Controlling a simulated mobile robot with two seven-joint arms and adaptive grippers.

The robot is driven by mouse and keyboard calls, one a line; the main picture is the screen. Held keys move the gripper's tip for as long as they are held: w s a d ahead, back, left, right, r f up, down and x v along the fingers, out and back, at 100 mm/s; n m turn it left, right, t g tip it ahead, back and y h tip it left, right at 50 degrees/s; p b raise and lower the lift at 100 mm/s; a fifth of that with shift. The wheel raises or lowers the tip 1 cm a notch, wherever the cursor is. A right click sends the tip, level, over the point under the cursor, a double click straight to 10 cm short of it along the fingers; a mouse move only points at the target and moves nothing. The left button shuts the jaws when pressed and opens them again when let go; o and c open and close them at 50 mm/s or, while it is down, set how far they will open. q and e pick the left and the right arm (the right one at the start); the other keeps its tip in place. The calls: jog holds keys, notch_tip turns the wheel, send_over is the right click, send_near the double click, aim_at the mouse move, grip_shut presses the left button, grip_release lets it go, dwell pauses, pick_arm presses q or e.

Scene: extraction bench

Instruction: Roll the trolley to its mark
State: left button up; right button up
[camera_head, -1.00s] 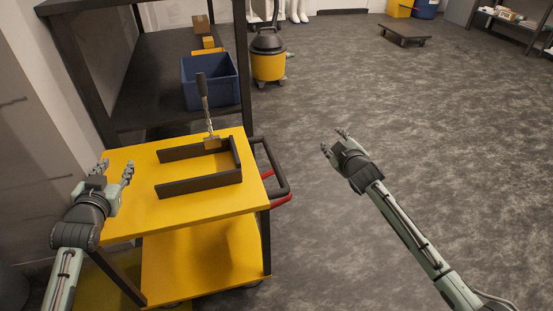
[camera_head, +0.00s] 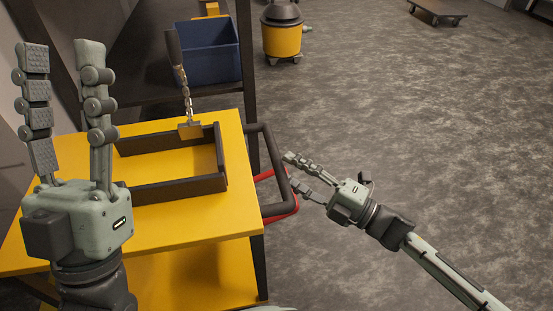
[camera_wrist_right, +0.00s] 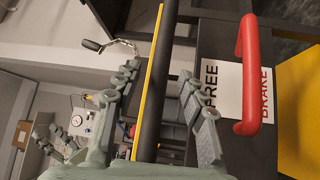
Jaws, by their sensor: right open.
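The yellow trolley (camera_head: 185,223) stands at the left, with a dark frame on its top. Its dark push handle (camera_head: 270,160) sticks out on the right side, with a red lever (camera_head: 282,216) below it; the lever also shows in the right wrist view (camera_wrist_right: 249,75), beside a FREE/BRAKE label (camera_wrist_right: 236,88). My right gripper (camera_head: 292,168) is open, its fingertips close to the handle. In the right wrist view a dark bar (camera_wrist_right: 168,80) runs between its fingers; contact cannot be told. My left gripper (camera_head: 60,50) is open and empty, raised over the trolley's left part. No floor mark shows.
A brass block with chain and dark grip (camera_head: 190,130) stands on the trolley top. A dark shelf with a blue bin (camera_head: 208,52) is behind. A yellow-black vacuum (camera_head: 282,32) and a low dolly (camera_head: 437,12) stand farther back. The grey floor right of the trolley is clear.

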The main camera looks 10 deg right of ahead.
aim_at(276, 161)
jog(key=shift+x, duration=2.3)
jog(key=shift+d, duration=0.1)
jog(key=shift+c, duration=0.5)
grip_shut()
